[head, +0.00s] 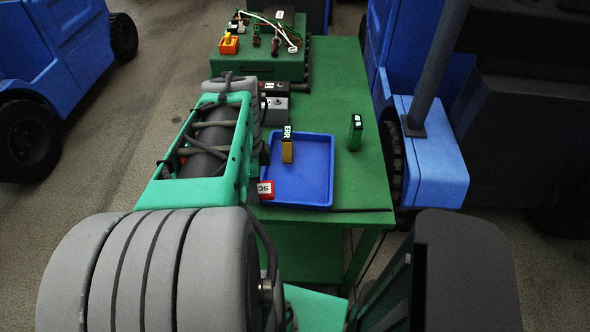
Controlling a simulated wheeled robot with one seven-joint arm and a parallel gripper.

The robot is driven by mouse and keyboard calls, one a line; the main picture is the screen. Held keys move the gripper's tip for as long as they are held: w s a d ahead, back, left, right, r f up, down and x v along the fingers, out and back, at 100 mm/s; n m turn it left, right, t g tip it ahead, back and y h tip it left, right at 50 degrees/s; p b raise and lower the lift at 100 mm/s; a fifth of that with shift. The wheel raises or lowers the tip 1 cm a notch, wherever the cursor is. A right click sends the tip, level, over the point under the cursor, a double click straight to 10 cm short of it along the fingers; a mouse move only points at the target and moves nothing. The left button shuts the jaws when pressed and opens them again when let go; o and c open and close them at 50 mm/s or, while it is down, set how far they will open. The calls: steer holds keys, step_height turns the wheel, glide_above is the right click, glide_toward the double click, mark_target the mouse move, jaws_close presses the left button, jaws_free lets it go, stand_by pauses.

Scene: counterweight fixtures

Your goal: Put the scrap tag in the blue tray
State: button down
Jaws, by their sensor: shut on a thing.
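The red scrap tag (265,189), with white lettering starting "SC", shows at the left edge of the blue tray (318,196). Its left part is hidden behind my arm. My gripper (261,168) is mostly hidden by my arm's green link. It is shut on the scrap tag, beside the tray's left wall; how high it holds the tag above the table is hard to tell. A yellow tag (287,151) with a black "ERR" label stands upright in the tray.
A green tag (355,133) stands on the green table (343,80), right of the tray. A grey box with a knob (276,111) is beyond the tray. A green unit with wires (262,66) is at the back. Blue vehicles (63,43) stand around.

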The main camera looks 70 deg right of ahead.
steer(key=shift+s+d+f+m, duration=0.1)
steer(key=shift+s+d+m, duration=0.1)
steer(key=shift+s+m, duration=0.25)
steer(key=shift+s+d+f+m, duration=0.1)
steer(key=shift+s+d+m, duration=0.1)
steer(key=shift+s+m, duration=0.25)
steer(key=s+d+f+p, duration=0.2)
steer(key=s+d+f, duration=0.15)
steer(key=d, duration=0.45)
glide_above(296, 188)
steer(key=f, duration=0.5)
steer(key=shift+w+a+f, duration=0.1)
steer(key=shift+a+f, duration=0.05)
steer(key=shift+a, duration=0.15)
steer(key=shift+d+f, duration=0.2)
steer(key=shift+f, duration=0.1)
steer(key=shift+d+f, duration=0.1)
steer(key=shift+f, duration=1.7)
steer(key=c, duration=0.7)
jaws_free()
steer(key=shift+c, duration=0.2)
steer(key=shift+r, duration=0.1)
